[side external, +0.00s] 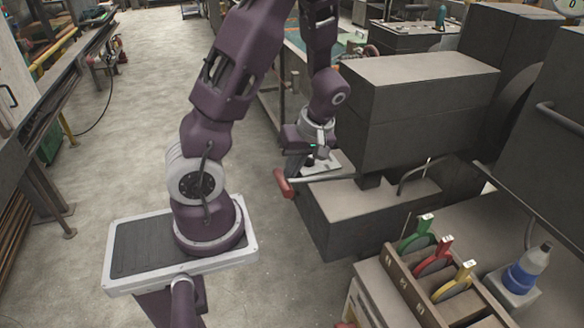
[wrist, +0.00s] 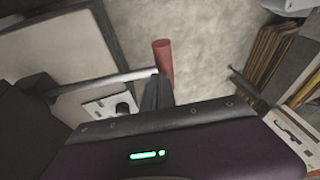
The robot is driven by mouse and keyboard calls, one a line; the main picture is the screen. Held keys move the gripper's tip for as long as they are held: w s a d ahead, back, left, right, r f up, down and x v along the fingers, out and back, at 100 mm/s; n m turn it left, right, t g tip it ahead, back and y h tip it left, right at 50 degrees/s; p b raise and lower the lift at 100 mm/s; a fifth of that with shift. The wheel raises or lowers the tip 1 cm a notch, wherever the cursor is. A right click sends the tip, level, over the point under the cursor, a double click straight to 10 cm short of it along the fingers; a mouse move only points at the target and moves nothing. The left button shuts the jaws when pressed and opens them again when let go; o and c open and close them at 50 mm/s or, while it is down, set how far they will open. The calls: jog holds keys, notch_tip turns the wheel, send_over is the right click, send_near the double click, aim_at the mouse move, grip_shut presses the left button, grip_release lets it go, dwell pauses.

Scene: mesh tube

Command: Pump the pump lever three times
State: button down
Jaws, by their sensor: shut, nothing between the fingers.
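The pump lever is a thin metal rod with a red handle (side external: 284,183). It sticks out to the left from the grey machine in the side view, roughly level. In the wrist view the red handle (wrist: 163,58) points up, just beyond my fingers, and the rod (wrist: 105,82) runs off to the left. My gripper (side external: 310,165) is at the lever, close to the red handle. In the wrist view my gripper (wrist: 158,88) has its dark fingers together, with nothing between them. The fingers overlap the handle's lower end; I cannot tell whether they touch it.
The large grey machine (side external: 410,90) stands right beside my gripper, its low base (side external: 350,215) under the lever. A rack with green, red and yellow tools (side external: 435,262) and a blue-labelled bottle (side external: 527,268) are at the lower right. The floor (side external: 110,150) on the left is clear.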

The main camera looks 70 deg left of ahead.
aim_at(291, 188)
notch_tip(291, 188, down, 11)
jog(key=s, duration=0.1)
jog(key=shift+s, duration=0.35)
jog(key=shift+d, duration=0.1)
jog(key=r, duration=0.1)
jog(key=w+r, duration=0.1)
jog(key=r, duration=0.3)
jog(key=shift+w, duration=0.25)
jog(key=d+r, duration=0.1)
jog(key=r, duration=0.2)
jog(key=s+d+r, duration=0.1)
jog(key=r, duration=0.2)
jog(key=s+r, duration=0.1)
jog(key=r, duration=0.2)
jog(key=shift+d, duration=0.4)
